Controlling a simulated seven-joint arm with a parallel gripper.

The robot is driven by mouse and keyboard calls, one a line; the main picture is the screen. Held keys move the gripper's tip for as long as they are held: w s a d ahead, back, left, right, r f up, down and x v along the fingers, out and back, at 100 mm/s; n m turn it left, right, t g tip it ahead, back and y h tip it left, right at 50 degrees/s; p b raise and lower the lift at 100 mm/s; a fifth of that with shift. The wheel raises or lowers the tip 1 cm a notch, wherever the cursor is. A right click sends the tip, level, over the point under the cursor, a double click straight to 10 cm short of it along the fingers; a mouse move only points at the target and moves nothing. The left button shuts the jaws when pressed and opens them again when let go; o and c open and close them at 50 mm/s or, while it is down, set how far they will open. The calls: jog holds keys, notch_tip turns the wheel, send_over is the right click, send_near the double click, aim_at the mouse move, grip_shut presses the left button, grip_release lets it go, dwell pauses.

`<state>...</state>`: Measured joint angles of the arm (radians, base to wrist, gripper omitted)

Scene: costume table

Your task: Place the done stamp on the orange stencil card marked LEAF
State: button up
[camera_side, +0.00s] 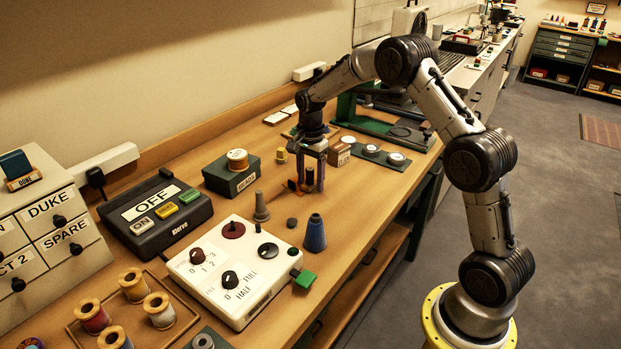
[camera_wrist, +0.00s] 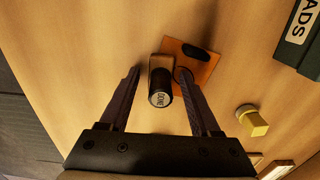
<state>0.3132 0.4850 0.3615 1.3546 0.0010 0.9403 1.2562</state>
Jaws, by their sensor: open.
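The done stamp (camera_wrist: 160,86) has a dark round handle with a light end label reading DONE and a brownish block base. In the wrist view it stands between my fingers and overlaps the near left corner of the orange card (camera_wrist: 206,68). I cannot tell whether its base rests on the card or beside it. The card lies flat with a dark leaf-like shape on it; no LEAF lettering is readable.
A green box (camera_side: 231,176) with a spool on top and a small yellow-topped piece (camera_side: 281,155) stand near my gripper. A dark strip with white discs (camera_side: 371,150) lies to the right.

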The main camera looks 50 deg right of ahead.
aim_at(311, 169)
jog(key=shift+r, duration=0.15)
notch_tip(311, 169, up, 12)
jog(key=shift+r, duration=0.1)
jog(key=s+a+r+n+t, duration=0.3)
jog(key=s+a+r+n, duration=0.6)
jog(key=s, duration=0.4)
jog(key=s+a+f+n+t, duration=0.1)
jog(key=s+a+f+n, duration=0.1)
jog(key=s, duration=0.7)
jog(key=s+a+f+n+t, duration=0.1)
jog(key=s+a+f+n, duration=0.1)
jog(key=s+a+n, duration=0.2)
jog(key=s+n, duration=0.3)
jog(key=s, duration=0.1)
jog(key=shift+s+t, duration=0.3)
jog(key=shift+s, duration=0.05)
jog(key=shift+a, duration=0.1)
